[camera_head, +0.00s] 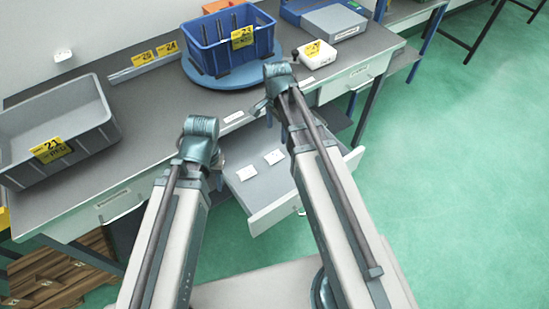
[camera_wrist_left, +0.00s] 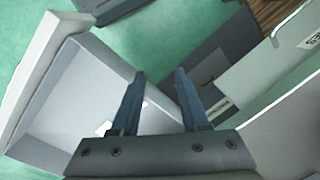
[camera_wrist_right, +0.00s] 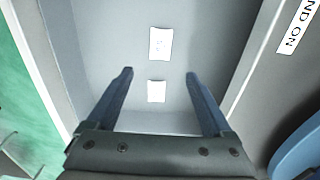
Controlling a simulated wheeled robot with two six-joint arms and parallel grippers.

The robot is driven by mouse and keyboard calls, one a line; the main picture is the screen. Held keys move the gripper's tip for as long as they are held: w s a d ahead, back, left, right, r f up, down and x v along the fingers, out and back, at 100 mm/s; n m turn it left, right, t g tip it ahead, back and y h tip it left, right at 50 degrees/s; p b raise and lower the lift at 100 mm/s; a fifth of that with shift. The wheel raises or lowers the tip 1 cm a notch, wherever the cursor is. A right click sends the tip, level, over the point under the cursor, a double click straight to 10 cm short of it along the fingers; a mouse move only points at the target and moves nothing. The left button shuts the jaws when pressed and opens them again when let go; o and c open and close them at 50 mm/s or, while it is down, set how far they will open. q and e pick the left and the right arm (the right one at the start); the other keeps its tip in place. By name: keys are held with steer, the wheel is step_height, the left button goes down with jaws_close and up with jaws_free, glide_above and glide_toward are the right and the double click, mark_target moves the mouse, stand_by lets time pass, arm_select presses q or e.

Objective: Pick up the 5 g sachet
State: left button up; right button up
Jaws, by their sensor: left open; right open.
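Two small white sachets lie flat and apart in an open drawer (camera_head: 262,190). In the head view one sachet (camera_head: 246,173) is nearer the left arm, the other (camera_head: 274,157) further right. The right wrist view shows a larger-looking sachet (camera_wrist_right: 160,44) with faint print and another sachet (camera_wrist_right: 156,91); I cannot read which is 5 g. My right gripper (camera_wrist_right: 158,73) is open and empty above the drawer, its fingers either side of the lower sachet in that view. My left gripper (camera_wrist_left: 158,73) is open and empty, over the drawer's edge.
On the bench (camera_head: 150,105) stand a grey bin (camera_head: 105,120) marked 21, a blue crate (camera_head: 208,62) marked 23 on a round blue base, and a white tub (camera_head: 316,58). The drawer's walls surround the sachets. Green floor is free at right.

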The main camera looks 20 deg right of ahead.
steer(key=b, duration=0.7)
glide_above(274, 155)
steer(key=f, duration=0.8)
steer(key=shift+d, duration=0.4)
steer(key=shift+r, duration=0.15)
steer(key=f+b, duration=0.5)
steer(key=shift+s+a+f, duration=0.1)
steer(key=shift+a+f, duration=0.1)
steer(key=shift+a, duration=0.15)
steer(key=shift+r, duration=0.1)
jaws_close()
